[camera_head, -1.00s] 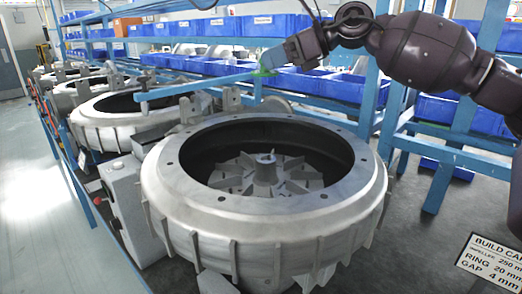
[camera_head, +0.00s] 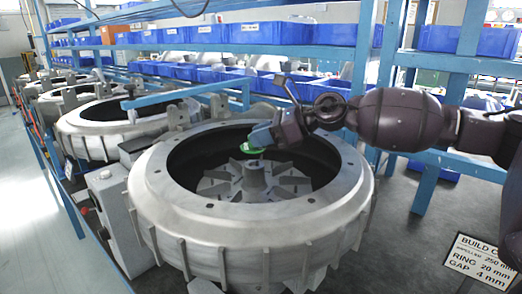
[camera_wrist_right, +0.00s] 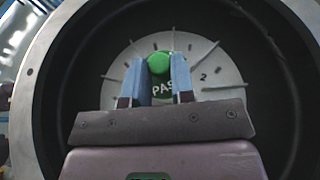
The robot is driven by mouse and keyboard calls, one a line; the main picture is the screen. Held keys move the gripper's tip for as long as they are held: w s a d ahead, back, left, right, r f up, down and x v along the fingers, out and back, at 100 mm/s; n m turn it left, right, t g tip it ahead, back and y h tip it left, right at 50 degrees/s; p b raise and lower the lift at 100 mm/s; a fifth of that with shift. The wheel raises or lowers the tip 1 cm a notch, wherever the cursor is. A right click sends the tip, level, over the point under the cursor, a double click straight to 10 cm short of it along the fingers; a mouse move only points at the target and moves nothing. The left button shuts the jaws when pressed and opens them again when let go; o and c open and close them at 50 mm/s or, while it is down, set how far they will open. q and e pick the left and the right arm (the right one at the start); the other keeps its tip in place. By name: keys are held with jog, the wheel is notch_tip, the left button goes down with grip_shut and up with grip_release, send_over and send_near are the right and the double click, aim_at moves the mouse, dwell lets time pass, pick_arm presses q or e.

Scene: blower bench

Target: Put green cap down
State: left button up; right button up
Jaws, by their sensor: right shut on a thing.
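The green cap (camera_head: 252,149) is at the tip of my right gripper (camera_head: 259,140), inside the far part of the ring opening in the head view. In the right wrist view the cap (camera_wrist_right: 159,63) shows a round green knob and a green part with the letters "PAS" between the blue fingers (camera_wrist_right: 156,80). The gripper is shut on it. Below is the grey bladed impeller (camera_head: 215,187) with its raised hub (camera_head: 254,170), inside the metal housing (camera_head: 160,205). The cap appears above and behind the hub; the exact gap cannot be told. My left gripper is not in view.
The housing's wide rim surrounds the opening. More housings (camera_head: 95,130) line up at the left. Blue bins (camera_head: 195,72) fill shelves behind. A build card (camera_head: 482,262) lies at the lower right.

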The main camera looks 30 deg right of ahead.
aim_at(261, 150)
notch_tip(261, 150, down, 4)
jog(key=shift+r, duration=0.1)
jog(key=o, duration=0.9)
